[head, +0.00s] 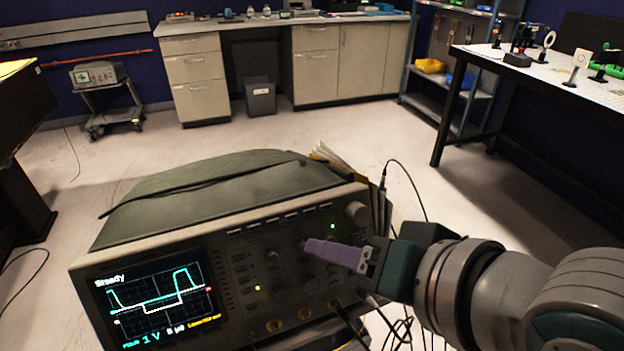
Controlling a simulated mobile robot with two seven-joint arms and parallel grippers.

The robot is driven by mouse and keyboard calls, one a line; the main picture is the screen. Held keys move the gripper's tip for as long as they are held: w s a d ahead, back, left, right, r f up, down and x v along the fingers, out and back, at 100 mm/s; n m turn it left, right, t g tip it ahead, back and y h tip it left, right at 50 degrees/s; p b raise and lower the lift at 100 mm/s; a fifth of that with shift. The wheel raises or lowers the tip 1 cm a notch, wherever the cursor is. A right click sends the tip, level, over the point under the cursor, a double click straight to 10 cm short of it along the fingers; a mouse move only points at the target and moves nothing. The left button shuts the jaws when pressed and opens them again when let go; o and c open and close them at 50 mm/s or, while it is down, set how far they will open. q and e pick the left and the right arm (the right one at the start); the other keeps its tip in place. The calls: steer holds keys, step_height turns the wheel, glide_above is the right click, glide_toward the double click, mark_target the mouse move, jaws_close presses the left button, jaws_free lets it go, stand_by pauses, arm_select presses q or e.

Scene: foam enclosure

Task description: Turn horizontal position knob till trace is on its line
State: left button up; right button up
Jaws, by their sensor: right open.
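The oscilloscope (225,270) faces me with its screen (152,297) lit at left. On the screen a cyan trace (187,269) with a raised pulse at right stands apart from a white dotted line (164,309) with a low middle part. The word "Steady" shows at the top left. My right gripper (306,246) reaches in from the right, its purple fingers at the knob area of the front panel. It is open. The fingers cover part of the panel, so I cannot tell which knob is between them or whether they touch it. My left gripper is not in view.
A large knob (356,212) is at the panel's upper right and a smaller knob (272,255) lies left of the fingers. Cables (348,325) hang from the lower front. A black cable lies over the oscilloscope's green top (215,185). The floor behind is mostly clear.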

mark_target(303, 246)
steer(key=b+x, duration=0.1)
steer(key=x, duration=0.4)
steer(key=shift+w+a+f, duration=0.2)
steer(key=shift+w+f, duration=0.05)
jaws_close()
stand_by(0.4)
